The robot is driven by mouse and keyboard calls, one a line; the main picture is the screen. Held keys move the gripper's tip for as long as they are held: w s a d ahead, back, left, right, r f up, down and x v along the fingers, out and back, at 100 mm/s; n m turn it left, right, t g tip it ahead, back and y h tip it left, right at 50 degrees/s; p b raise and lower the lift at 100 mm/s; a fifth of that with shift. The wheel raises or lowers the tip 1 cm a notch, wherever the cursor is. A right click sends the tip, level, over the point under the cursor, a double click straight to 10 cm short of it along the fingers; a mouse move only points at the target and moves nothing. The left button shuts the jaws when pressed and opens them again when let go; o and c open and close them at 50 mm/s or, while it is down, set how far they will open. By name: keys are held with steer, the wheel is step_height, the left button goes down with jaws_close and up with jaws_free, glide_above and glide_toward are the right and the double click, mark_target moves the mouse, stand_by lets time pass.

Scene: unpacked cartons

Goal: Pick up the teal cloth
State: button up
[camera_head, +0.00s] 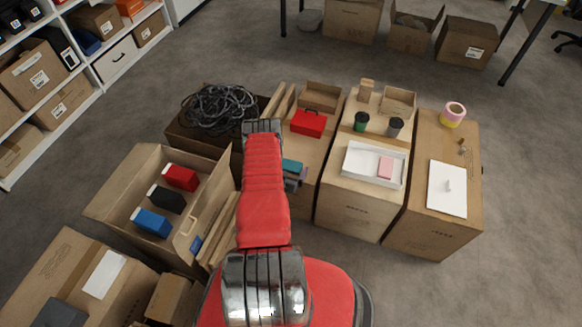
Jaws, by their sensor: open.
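The teal cloth (292,166) shows as a small patch just right of my red arm, over the carton left of centre. My gripper (298,180) shows only as a small grey part beside my arm, close to the cloth, and it is open. My arm hides the rest of the gripper and the left side of the cloth. I cannot tell whether the gripper touches the cloth.
A red box (309,122) and an open cardboard tray (320,97) are behind the cloth. A white tray (373,165) with a pink block is on the carton to the right. A carton of black cables (219,107) stands at the left. Open floor lies to the right.

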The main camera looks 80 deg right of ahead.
mark_target(290, 168)
steer(key=c, duration=1.1)
steer(key=shift+r, duration=0.1)
steer(key=shift+r, duration=4.95)
